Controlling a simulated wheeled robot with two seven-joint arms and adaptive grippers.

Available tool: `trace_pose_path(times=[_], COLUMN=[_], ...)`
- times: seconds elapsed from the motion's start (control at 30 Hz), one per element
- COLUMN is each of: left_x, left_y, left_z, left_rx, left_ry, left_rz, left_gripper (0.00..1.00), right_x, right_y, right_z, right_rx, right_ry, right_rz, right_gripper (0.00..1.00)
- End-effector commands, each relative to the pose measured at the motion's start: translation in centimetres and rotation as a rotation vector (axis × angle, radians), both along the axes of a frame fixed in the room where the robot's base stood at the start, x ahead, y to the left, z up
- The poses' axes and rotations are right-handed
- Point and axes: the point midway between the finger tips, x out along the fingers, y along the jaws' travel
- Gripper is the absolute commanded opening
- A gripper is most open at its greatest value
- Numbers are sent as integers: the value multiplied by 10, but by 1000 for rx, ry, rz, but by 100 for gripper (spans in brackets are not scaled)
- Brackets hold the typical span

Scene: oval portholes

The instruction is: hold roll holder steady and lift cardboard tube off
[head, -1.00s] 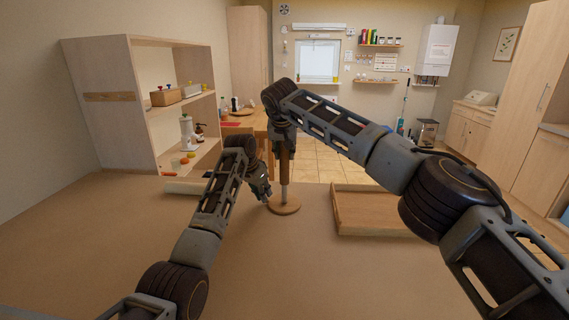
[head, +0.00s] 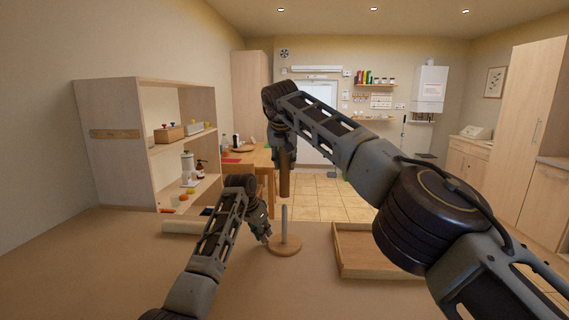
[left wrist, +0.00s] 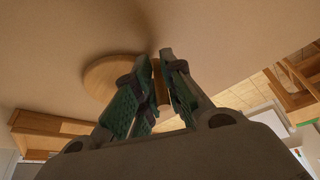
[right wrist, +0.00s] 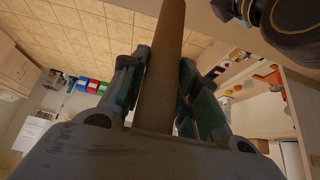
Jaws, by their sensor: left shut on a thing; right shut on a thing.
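The roll holder has a round wooden base (head: 284,248) and an upright pale post (head: 284,222); it stands on the table. My left gripper (head: 265,237) is low beside it; in the left wrist view my left gripper (left wrist: 160,62) is shut on the post (left wrist: 161,88), with the round base (left wrist: 108,75) beyond. The brown cardboard tube (head: 285,184) hangs upright above the post, its lower end just clear of the post's top. My right gripper (head: 284,158) is shut on its upper part. The right wrist view shows the tube (right wrist: 161,70) between the fingers of my right gripper (right wrist: 158,64).
A shallow wooden tray (head: 370,252) lies right of the holder. A pale roll (head: 184,227) lies at the table's back left, near a shelf unit (head: 105,140). The table's front middle is clear.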

Motion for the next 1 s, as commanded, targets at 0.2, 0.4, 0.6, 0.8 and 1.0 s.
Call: trace_pose_path(times=[0.2, 0.4, 0.6, 0.8, 1.0], left_x=[0, 0, 0, 0, 0], left_y=[0, 0, 0, 0, 0], left_z=[0, 0, 0, 0, 0], left_rx=[-1, -1, -1, -1, -1], left_ry=[-1, -1, -1, -1, -1], left_rz=[0, 0, 0, 0, 0], left_gripper=[0, 0, 0, 0, 35], right_x=[0, 0, 0, 0, 0], right_y=[0, 0, 0, 0, 0], right_z=[1, 1, 1, 1, 1], right_rx=[-1, -1, -1, 0, 0], right_ry=[0, 0, -1, -1, -1], right_rz=[1, 1, 0, 0, 0], right_gripper=[14, 14, 14, 14, 14])
